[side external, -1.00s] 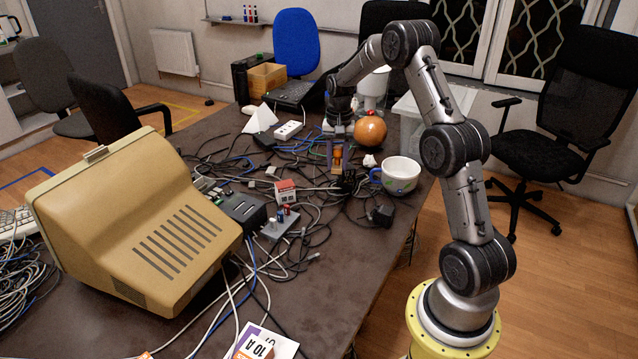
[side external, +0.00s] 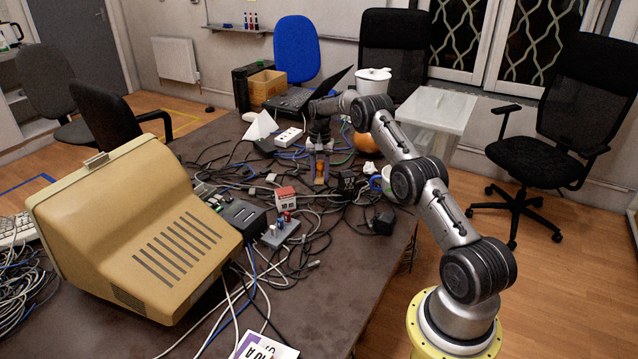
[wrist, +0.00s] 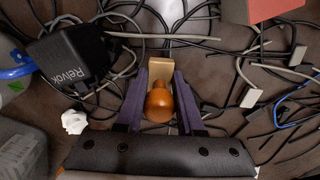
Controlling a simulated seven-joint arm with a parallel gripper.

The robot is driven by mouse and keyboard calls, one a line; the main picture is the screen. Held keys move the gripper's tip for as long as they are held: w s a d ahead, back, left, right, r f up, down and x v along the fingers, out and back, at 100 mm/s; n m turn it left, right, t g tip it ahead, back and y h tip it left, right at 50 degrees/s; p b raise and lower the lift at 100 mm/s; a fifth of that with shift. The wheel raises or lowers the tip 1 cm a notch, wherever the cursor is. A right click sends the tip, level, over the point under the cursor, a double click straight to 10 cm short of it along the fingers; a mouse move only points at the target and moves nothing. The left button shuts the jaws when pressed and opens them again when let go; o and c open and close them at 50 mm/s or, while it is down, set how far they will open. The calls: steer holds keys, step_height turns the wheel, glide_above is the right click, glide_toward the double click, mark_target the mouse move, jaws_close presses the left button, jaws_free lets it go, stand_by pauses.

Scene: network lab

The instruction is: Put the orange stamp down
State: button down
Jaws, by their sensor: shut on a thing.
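The orange stamp (wrist: 158,101) has a round orange knob and a pale wooden block. In the wrist view it is upright between the purple fingers of my gripper (wrist: 159,88), which are shut on it. In the side view the stamp (side external: 320,180) shows small under my gripper (side external: 319,170), low over the cables on the dark table (side external: 345,275). I cannot tell whether its base touches the table or cables.
Many loose cables lie around the stamp. A black power adapter (wrist: 72,55) and a crumpled white piece (wrist: 74,121) are nearby. A red-and-white box (side external: 286,196) stands nearer the camera. An orange ball (side external: 366,143) and a mug (side external: 387,178) are partly behind my arm.

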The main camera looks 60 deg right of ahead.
mark_target(319, 175)
steer(key=shift+w+d+f, duration=0.25)
steer(key=shift+w+f, duration=0.1)
steer(key=shift+f, duration=1.7)
steer(key=shift+f, duration=0.2)
steer(key=c, duration=0.5)
jaws_free()
steer(key=shift+r, duration=0.15)
